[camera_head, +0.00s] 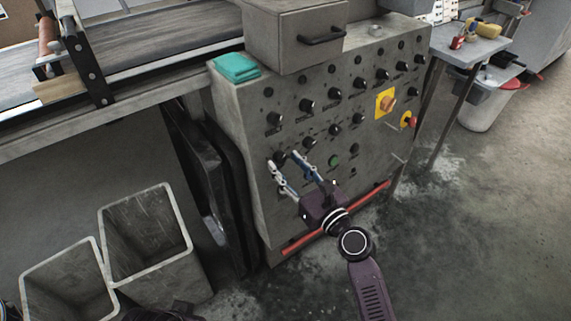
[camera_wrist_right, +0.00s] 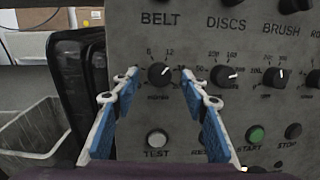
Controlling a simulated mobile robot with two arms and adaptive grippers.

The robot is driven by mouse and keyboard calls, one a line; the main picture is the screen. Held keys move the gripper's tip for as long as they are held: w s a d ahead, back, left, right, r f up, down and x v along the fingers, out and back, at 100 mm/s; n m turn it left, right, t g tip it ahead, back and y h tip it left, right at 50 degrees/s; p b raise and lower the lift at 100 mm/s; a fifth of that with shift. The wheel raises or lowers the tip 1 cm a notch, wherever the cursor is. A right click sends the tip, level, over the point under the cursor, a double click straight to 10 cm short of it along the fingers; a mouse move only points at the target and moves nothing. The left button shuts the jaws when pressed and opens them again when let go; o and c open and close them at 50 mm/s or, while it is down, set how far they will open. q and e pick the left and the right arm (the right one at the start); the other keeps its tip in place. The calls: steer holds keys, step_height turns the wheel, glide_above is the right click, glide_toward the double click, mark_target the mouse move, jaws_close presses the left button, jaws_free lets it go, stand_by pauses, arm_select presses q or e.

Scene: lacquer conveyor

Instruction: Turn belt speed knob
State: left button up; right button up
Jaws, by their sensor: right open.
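A dark round knob (camera_wrist_right: 159,75) with a white pointer sits on the grey control panel (camera_head: 240,125). The word BELT stands above it, and a scale with 6 and 12 surrounds it. In the wrist view its pointer leans up and to the right. My right gripper (camera_wrist_right: 162,85) is open, with one blue-padded finger on each side of the knob and visible gaps between. In the head view the right gripper (camera_head: 285,161) reaches the panel's lower left knob (camera_head: 280,158). My left gripper does not clearly show.
A second knob (camera_wrist_right: 224,76) under DISCS is close to the right finger. A white TEST button (camera_wrist_right: 157,140) lies below, and a green button (camera_wrist_right: 255,135) right of it. A red bar (camera_head: 300,241) runs along the panel's foot. Grey bins (camera_head: 150,230) stand left.

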arm_select(q)
steer(key=shift+r, duration=0.35)
arm_select(e)
steer(key=shift+w+a, duration=0.25)
steer(key=shift+w, duration=0.1)
arm_select(q)
steer(key=shift+s, duration=0.1)
arm_select(e)
steer(key=shift+c, duration=0.5)
arm_select(q)
steer(key=shift+s+a+f, duration=0.1)
steer(key=shift+a+f, duration=0.05)
steer(key=shift+f, duration=0.05)
arm_select(e)
jaws_close()
steer(key=shift+n, duration=0.3)
